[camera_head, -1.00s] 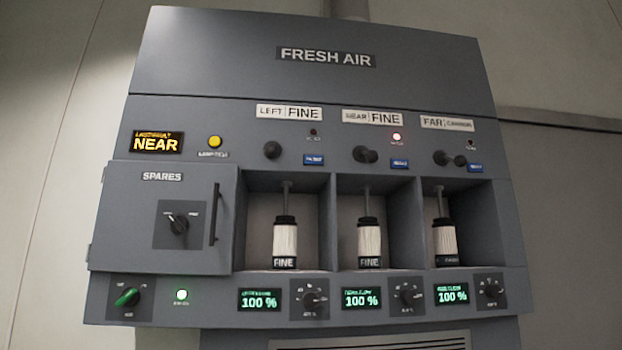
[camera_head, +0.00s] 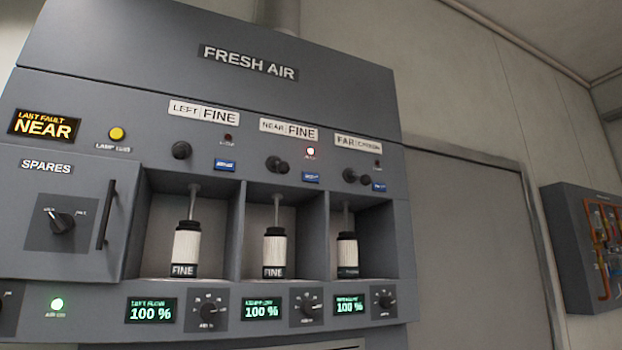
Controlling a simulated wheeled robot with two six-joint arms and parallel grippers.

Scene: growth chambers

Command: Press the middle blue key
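The middle blue key (camera_head: 311,177) is a small blue rectangle on the FRESH AIR panel, under the NEAR FINE label (camera_head: 289,130). A lit whitish-red lamp (camera_head: 310,152) is just above it, and a black knob (camera_head: 277,165) is to its left. Another blue key (camera_head: 225,165) is at the left column, and a third blue key (camera_head: 379,187) is at the right column. Neither of my grippers is in view.
Below the keys, three open bays hold white filter cartridges (camera_head: 275,248). The SPARES door (camera_head: 75,215) is shut at the left. A grey door (camera_head: 470,250) and a wall box with orange pipes (camera_head: 590,245) are to the right.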

